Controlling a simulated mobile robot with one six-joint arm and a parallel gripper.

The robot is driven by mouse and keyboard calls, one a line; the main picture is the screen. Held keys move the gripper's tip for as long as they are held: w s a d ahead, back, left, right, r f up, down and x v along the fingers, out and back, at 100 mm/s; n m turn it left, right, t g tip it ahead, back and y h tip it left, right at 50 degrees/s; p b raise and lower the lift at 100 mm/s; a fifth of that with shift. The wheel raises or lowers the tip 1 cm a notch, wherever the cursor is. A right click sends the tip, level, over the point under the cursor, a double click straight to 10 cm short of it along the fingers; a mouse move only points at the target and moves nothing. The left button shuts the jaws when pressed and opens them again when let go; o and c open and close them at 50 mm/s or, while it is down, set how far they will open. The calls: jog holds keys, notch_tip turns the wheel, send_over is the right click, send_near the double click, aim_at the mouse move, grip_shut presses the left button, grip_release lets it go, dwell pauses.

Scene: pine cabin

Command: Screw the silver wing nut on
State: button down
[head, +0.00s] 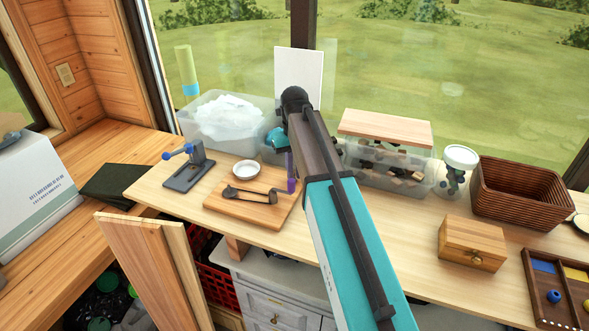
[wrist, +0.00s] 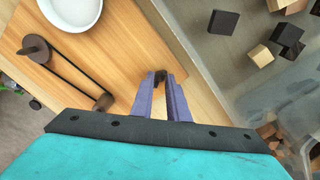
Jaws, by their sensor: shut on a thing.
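My gripper (wrist: 161,77) has purple fingers, closed on a small dark piece (wrist: 160,75) at their tips; I cannot tell whether it is the silver wing nut. In the head view my gripper (head: 291,174) is near the right side of a wooden board (head: 250,213), with the fingertips mostly hidden by my arm. Two dark round-ended posts joined by a dark band (head: 250,191) are on the board; they also show left of my fingers in the wrist view (wrist: 75,75). A white bowl (head: 245,169) is at the board's back. No plainly silver nut shows.
A blue-handled grey tool (head: 188,167) stands left of the board. A clear bin of white material (head: 222,125) is behind. Right are a clear bin of dark blocks (head: 385,170), a lidded jar (head: 455,170), a wicker basket (head: 520,192) and a small wooden box (head: 471,243).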

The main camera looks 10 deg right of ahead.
jog(key=c, duration=1.9)
grip_release()
jog(key=shift+w+d, duration=0.1)
jog(key=shift+o, duration=0.2)
